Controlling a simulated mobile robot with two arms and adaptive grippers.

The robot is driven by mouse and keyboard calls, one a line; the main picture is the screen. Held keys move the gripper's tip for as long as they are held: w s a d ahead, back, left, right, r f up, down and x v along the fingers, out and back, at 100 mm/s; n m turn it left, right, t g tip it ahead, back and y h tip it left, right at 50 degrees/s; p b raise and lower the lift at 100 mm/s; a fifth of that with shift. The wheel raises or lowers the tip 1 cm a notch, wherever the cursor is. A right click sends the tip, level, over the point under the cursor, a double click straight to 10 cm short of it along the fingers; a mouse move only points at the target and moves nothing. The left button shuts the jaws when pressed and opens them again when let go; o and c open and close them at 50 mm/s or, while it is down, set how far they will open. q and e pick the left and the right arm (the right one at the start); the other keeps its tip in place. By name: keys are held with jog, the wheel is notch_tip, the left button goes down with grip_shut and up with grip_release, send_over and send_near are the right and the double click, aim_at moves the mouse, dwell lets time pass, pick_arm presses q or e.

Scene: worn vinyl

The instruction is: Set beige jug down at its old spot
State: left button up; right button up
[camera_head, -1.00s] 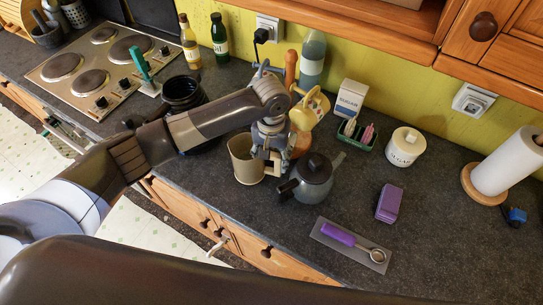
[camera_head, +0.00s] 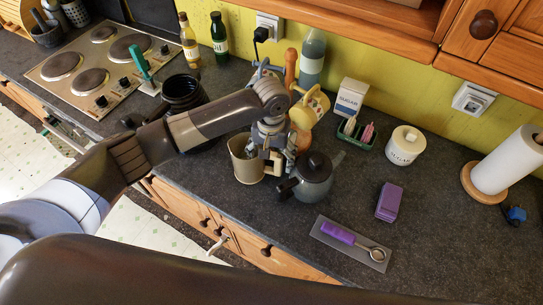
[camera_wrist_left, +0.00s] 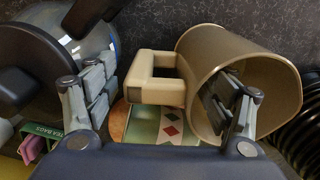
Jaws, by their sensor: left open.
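The beige jug (camera_head: 244,171) stands upright on the dark counter near its front edge, handle to the right. In the left wrist view the jug (camera_wrist_left: 205,62) shows its open mouth, with its square handle pointing left. My left gripper (camera_head: 265,148) is at the handle from above. In the left wrist view its fingers (camera_wrist_left: 162,104) are spread wide: one reaches into the jug's mouth, the other is on the far side of the handle, beside the kettle. The handle lies between them with clear gaps. My right gripper is out of view.
A grey kettle (camera_head: 316,185) with a black lid stands close right of the jug. A yellow patterned mug (camera_head: 308,108) hangs just behind the gripper. Black pots (camera_head: 182,92) stand to the left.

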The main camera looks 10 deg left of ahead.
pick_arm(q)
jog(key=shift+r, duration=0.15)
jog(key=shift+r, duration=3.85)
notch_tip(320, 180, up, 12)
